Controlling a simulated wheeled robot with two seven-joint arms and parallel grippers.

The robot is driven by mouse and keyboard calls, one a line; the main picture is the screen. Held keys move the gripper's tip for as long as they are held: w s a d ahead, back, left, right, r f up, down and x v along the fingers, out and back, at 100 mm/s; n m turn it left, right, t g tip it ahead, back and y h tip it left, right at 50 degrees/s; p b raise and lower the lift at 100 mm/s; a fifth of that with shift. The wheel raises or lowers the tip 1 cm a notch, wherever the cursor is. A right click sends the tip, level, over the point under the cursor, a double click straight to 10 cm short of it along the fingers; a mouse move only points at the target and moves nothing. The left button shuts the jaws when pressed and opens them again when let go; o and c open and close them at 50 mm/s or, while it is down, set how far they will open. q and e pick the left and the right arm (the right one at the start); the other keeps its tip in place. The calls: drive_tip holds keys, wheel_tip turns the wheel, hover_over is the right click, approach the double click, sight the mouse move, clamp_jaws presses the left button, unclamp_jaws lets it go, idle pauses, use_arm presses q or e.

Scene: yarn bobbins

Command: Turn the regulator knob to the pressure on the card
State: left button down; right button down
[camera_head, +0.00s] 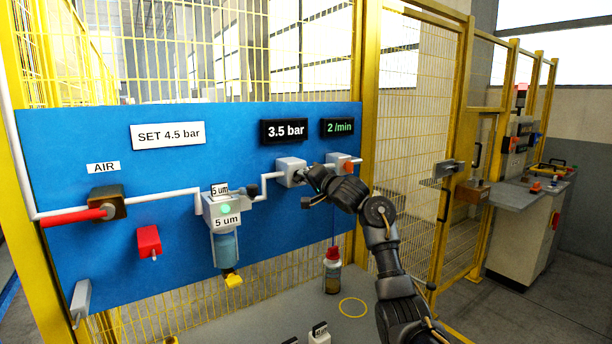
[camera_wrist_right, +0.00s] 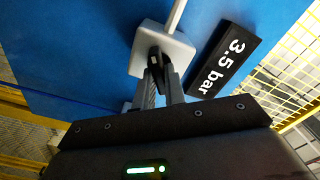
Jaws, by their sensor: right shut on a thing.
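The white card (camera_head: 168,135) on the blue panel reads "SET 4.5 bar". The black display (camera_head: 285,131) above the regulator reads "3.5 bar"; it also shows in the right wrist view (camera_wrist_right: 223,62). The regulator (camera_head: 290,171) is a light grey block on the white pipe, and it also shows in the right wrist view (camera_wrist_right: 172,44). My right gripper (camera_head: 312,180) is at the front of the regulator. In the right wrist view its fingers (camera_wrist_right: 158,72) are shut on the dark knob, which they mostly hide. My left gripper is not in view.
A filter unit (camera_head: 222,210) marked "5 um" hangs left of the regulator. A red-handled air valve (camera_head: 80,216) is at the far left. A second display (camera_head: 338,127) reads "2 /min". A red-capped bottle (camera_head: 332,270) stands on the grey surface below.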

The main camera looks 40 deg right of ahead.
drive_tip(key=shift+d+r, duration=0.1)
drive_tip(key=c, duration=1.5)
unclamp_jaws()
drive_tip(key=shift+o, duration=0.2)
drive_tip(key=s+b, duration=0.1)
drive_tip(key=s, duration=1)
drive_tip(key=shift+a, duration=0.35)
drive_tip(key=shift+w, duration=0.1)
